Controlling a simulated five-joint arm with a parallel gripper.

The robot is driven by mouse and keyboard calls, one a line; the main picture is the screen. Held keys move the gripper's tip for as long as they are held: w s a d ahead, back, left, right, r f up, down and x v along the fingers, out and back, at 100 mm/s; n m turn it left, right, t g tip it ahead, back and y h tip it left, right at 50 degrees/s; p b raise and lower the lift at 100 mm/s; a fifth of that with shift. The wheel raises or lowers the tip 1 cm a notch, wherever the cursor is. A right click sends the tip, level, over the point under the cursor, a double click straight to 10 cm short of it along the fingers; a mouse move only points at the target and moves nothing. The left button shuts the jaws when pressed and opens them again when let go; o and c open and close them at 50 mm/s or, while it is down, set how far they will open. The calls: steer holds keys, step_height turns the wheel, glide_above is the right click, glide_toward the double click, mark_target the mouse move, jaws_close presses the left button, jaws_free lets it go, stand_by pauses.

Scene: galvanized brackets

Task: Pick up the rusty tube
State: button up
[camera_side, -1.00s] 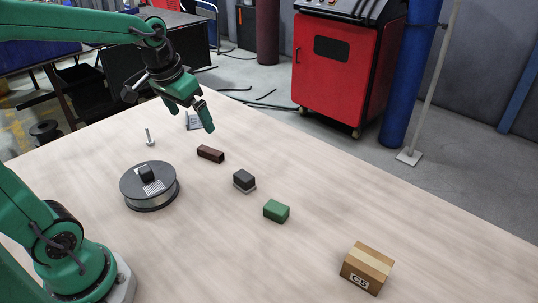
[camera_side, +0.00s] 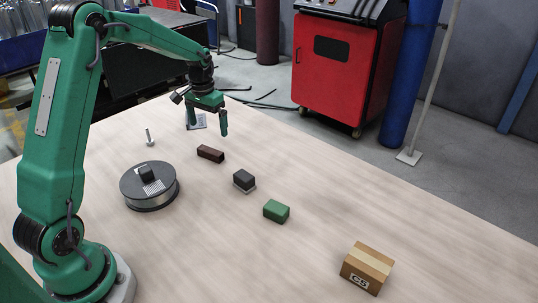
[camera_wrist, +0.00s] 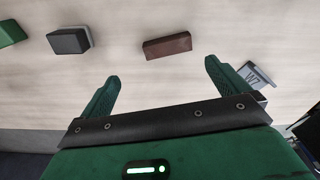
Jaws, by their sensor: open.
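The rusty tube (camera_side: 210,153) is a short, dark reddish-brown square bar lying on the wooden table in the side view. In the wrist view the tube (camera_wrist: 167,46) lies beyond my fingertips, a little right of the middle of the gap. My gripper (camera_side: 207,124) is open and empty, pointing down above the table on the far side of the tube. In the wrist view the two green fingers of my gripper (camera_wrist: 160,70) stand wide apart with nothing between them.
A dark grey block (camera_side: 244,181), a green block (camera_side: 276,211) and a cardboard box (camera_side: 367,268) lie in a row toward the front right. A round dark spool (camera_side: 149,187) and a bolt (camera_side: 149,138) are to the left. A labelled plate (camera_wrist: 252,76) lies near my right-hand finger.

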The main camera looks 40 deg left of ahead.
mark_target(210, 150)
steer(key=shift+w+a+f, duration=0.2)
steer(key=shift+a+f, duration=0.2)
steer(key=shift+f, duration=0.2)
steer(key=shift+w+a+f, duration=0.2)
steer(key=shift+a+f, duration=0.2)
steer(key=shift+f, duration=1.5)
steer(key=shift+s+f, duration=0.15)
steer(key=shift+f, duration=2.45)
steer(key=c, duration=1)
